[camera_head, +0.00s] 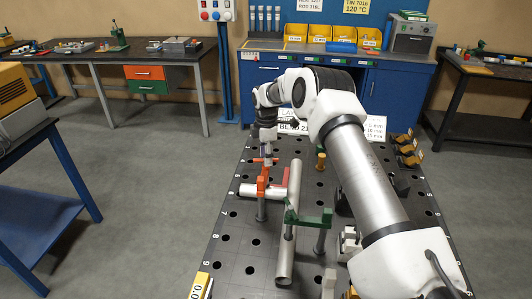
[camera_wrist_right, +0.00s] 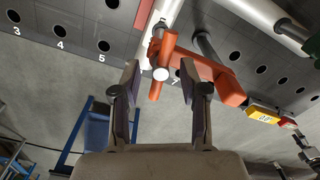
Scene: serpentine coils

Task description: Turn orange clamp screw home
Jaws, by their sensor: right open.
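The orange clamp (camera_head: 263,183) stands on a post on the perforated table, at a silver tube (camera_head: 250,190). In the right wrist view the clamp body (camera_wrist_right: 214,75) runs off to the right. My right gripper (camera_head: 267,150) is above the clamp, pointing down. In the wrist view its open fingers (camera_wrist_right: 161,80) lie on either side of the screw's end, with gaps to both. I cannot tell how deep the screw sits between them. My left gripper is not in view.
A green clamp (camera_head: 308,217) and a long tube (camera_head: 287,245) stand to the right of the orange clamp. A brass-coloured peg (camera_head: 321,161) is behind. Yellow-brown blocks (camera_head: 408,150) line the table's right edge.

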